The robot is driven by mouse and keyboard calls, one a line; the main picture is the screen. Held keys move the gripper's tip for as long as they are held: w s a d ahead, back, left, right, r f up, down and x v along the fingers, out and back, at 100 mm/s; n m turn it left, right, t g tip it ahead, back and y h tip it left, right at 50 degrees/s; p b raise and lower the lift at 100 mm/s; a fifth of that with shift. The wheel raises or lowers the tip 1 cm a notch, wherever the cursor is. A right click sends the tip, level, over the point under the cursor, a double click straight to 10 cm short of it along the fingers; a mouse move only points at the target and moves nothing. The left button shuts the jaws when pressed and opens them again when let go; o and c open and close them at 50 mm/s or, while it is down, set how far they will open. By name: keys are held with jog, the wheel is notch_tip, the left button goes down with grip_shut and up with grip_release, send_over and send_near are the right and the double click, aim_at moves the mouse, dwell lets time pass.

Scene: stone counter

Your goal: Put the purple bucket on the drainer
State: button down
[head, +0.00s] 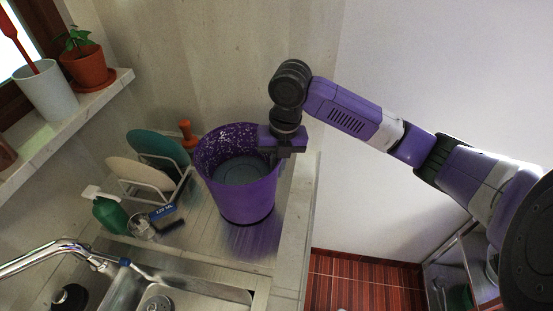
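The purple bucket (250,198) is upright at the right end of the ridged metal drainer (202,238) beside the sink. Its mouth faces up, its inside is speckled, and its floor looks grey. A purple reflection shows on the metal below it; I cannot tell whether its base touches the drainer or hangs just above. My gripper (281,146) points down at the bucket's right rim, touching or nearly touching it. The fingertips are largely hidden at the rim, so I cannot tell whether they are closed on it.
A rack with plates (150,185), a green soap bottle (110,213), a glass (142,227) and a blue box (163,212) stand left of the bucket. The sink (195,290) and tap (60,252) are in front. A counter ledge (297,215) lies to the right.

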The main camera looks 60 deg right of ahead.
jog(key=shift+w+f, duration=0.1)
jog(key=shift+f, duration=0.1)
jog(key=c, duration=1.6)
grip_release()
jog(key=shift+f, duration=0.15)
jog(key=shift+c, duration=0.2)
notch_tip(320, 180, up, 12)
jog(key=s+b, duration=0.1)
jog(key=b, duration=0.1)
jog(key=shift+s+d, duration=0.15)
jog(key=shift+d, duration=0.25)
